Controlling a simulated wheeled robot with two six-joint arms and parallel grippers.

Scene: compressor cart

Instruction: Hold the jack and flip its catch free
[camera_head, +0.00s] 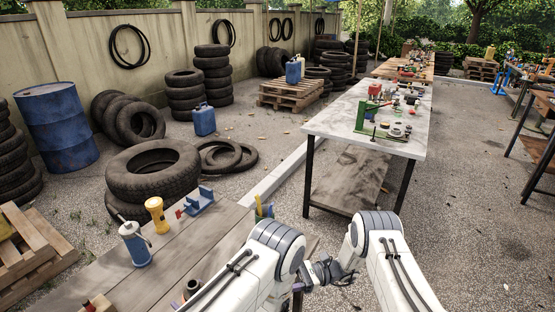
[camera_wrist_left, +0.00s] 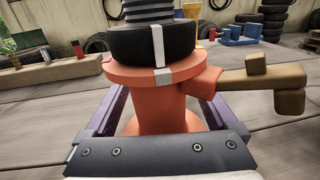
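The jack (camera_wrist_left: 165,105) stands upright on the bench in the left wrist view. It has an orange-red body and flange, a black collar with a pale stripe and a grey threaded screw. Its brown catch (camera_wrist_left: 262,88) sticks out to the right, with a raised knob and a down-turned end. My left gripper (camera_wrist_left: 165,118) has its purple fingers on either side of the body, below the flange. They look open, with a gap at the left finger. In the head view my left arm hides most of the jack (camera_head: 192,288). Dark parts near my right wrist show between the arms; its fingers are unclear.
The wooden bench (camera_head: 175,255) also bears a blue-and-white canister (camera_head: 134,244), a yellow flashlight (camera_head: 157,215) and a blue vise-like holder (camera_head: 199,201). A wood block with a red item stands left of the jack. A pale table (camera_head: 345,115) stands beyond.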

